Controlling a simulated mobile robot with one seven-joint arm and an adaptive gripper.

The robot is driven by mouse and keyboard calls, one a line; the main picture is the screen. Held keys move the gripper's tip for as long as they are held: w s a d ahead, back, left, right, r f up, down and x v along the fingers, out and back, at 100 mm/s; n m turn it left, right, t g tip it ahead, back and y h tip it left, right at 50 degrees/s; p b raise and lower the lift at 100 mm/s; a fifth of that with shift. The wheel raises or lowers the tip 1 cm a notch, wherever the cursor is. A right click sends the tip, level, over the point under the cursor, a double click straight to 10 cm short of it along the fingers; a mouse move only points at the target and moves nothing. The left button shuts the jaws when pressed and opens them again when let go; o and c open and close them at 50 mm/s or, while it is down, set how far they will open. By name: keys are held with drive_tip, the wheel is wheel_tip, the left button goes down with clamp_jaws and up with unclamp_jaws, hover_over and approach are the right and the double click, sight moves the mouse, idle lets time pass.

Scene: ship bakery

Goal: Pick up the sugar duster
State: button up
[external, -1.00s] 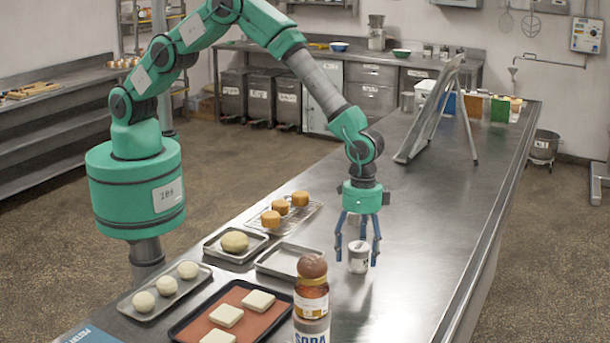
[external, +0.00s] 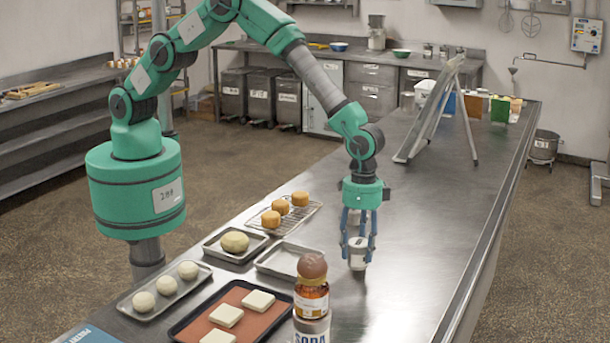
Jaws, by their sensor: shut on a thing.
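The sugar duster appears to be the small white can (external: 357,256) with a dark mark on its side, upright on the steel counter or very close above it. My gripper (external: 358,255) points straight down over it. Its blue fingers are closed around the can's sides, and the fingers partly cover it. I cannot tell whether the can's base touches the counter.
A brown-topped bottle and soda container (external: 311,290) stand in front, left of the can. An empty tray (external: 287,260), a rack of small cakes (external: 283,216) and dough trays lie to the left. A leaning metal stand (external: 432,110) is behind. The counter (external: 430,230) right of the can is clear.

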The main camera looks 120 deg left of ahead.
drive_tip(key=shift+s+r, duration=0.2)
drive_tip(key=shift+r, duration=0.45)
drive_tip(key=shift+s+r, duration=0.15)
drive_tip(key=shift+r, duration=0.45)
drive_tip(key=s+r+b, duration=0.1)
drive_tip(key=s, duration=1.4)
drive_tip(key=shift+s+a+r, duration=0.15)
drive_tip(key=shift+a+r, duration=0.05)
drive_tip(key=shift+a, duration=0.25)
